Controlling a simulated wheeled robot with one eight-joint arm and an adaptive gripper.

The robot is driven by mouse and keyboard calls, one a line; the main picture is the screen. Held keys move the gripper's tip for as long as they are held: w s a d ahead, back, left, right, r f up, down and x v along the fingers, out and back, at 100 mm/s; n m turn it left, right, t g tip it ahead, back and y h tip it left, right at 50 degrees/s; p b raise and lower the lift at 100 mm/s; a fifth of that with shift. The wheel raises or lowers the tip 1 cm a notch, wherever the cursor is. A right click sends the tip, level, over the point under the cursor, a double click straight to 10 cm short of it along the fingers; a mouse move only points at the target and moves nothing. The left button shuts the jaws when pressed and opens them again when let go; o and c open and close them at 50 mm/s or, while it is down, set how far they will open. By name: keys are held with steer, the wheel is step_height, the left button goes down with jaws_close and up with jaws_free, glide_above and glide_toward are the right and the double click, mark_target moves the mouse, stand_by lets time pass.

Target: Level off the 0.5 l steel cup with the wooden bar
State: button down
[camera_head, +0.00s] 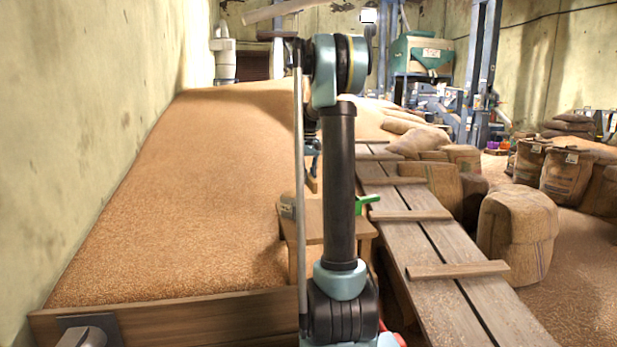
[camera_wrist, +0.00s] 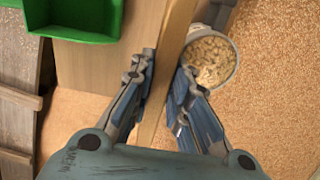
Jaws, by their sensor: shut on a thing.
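The steel cup (camera_wrist: 213,60) is in the wrist view, right of the bar and filled with grain. Part of its rim is hidden by the bar and the right finger. My gripper (camera_wrist: 165,67) is shut on the wooden bar (camera_wrist: 177,35), which runs upright through the picture between the blue fingers. The bar passes beside or over the cup's left edge; I cannot tell whether it touches the rim. In the head view my arm hides the gripper and bar.
A wooden table (camera_head: 330,217) stands behind my arm, with a green container (camera_head: 367,200) on it; this also shows in the wrist view (camera_wrist: 75,22). A large grain heap (camera_head: 190,190) lies left. A plank walkway (camera_head: 430,250) and full sacks (camera_head: 517,235) are right.

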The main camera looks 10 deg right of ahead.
steer(key=shift+a+f, duration=0.15)
steer(key=shift+f, duration=0.65)
steer(key=shift+a+f, duration=0.15)
steer(key=shift+f, duration=0.65)
steer(key=shift+a, duration=6.65)
steer(key=shift+a+r, duration=0.15)
steer(key=shift+r, duration=1.05)
steer(key=shift+a+r, duration=0.15)
steer(key=shift+r, duration=1)
